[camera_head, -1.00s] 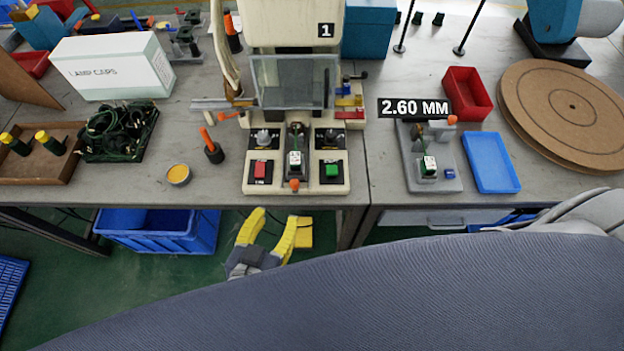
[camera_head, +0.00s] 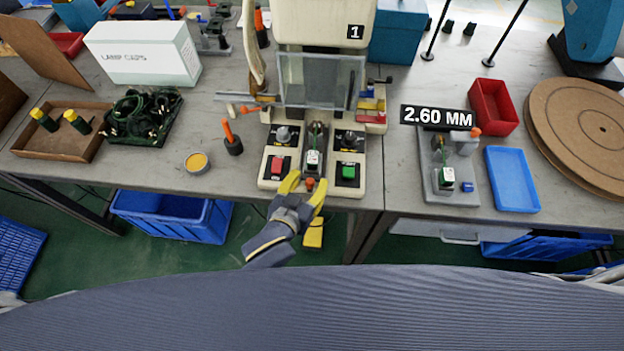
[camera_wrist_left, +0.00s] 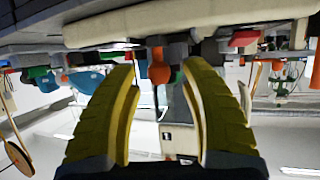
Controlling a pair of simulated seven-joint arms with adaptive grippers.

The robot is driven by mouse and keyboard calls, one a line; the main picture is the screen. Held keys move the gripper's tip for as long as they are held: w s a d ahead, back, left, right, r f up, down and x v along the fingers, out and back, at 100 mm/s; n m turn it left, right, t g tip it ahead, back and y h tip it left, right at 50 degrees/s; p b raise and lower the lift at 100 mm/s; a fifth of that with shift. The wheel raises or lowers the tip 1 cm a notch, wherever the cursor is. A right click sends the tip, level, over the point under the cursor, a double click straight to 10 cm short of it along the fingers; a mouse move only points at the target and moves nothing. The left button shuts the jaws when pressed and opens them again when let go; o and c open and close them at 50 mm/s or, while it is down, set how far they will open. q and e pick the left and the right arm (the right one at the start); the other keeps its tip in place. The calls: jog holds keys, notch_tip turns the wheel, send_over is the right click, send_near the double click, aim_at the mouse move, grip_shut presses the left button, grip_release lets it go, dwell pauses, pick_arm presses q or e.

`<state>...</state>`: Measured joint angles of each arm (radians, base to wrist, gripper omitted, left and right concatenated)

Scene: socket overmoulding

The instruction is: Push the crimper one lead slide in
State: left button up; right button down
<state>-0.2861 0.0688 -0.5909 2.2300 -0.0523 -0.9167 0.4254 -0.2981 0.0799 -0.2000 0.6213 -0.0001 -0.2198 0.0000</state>
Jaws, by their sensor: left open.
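The crimper marked 1 (camera_head: 325,25) stands at the table's front edge, a cream press with a clear guard. Its slide (camera_head: 314,165) lies in the channel between the red and green buttons and carries a small dark part with a white label. The slide's orange knob (camera_head: 310,184) is at the front end. My left gripper (camera_head: 304,188) is open, its yellow fingers at the front of the machine on either side of the knob. In the left wrist view the orange knob (camera_wrist_left: 159,72) shows upside down between the fingers; contact cannot be told. My right gripper is not in view.
The red button (camera_head: 277,165) and green button (camera_head: 348,172) flank the slide closely. An orange-handled tool in a black holder (camera_head: 233,145) and a yellow tin (camera_head: 197,162) stand to the left. A 2.60 MM fixture (camera_head: 430,180) and blue tray (camera_head: 512,180) are to the right.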

pick_arm(q)
jog(key=shift+w+d+f, duration=0.1)
jog(key=shift+w+d, duration=0.05)
jog(key=shift+w, duration=0.2)
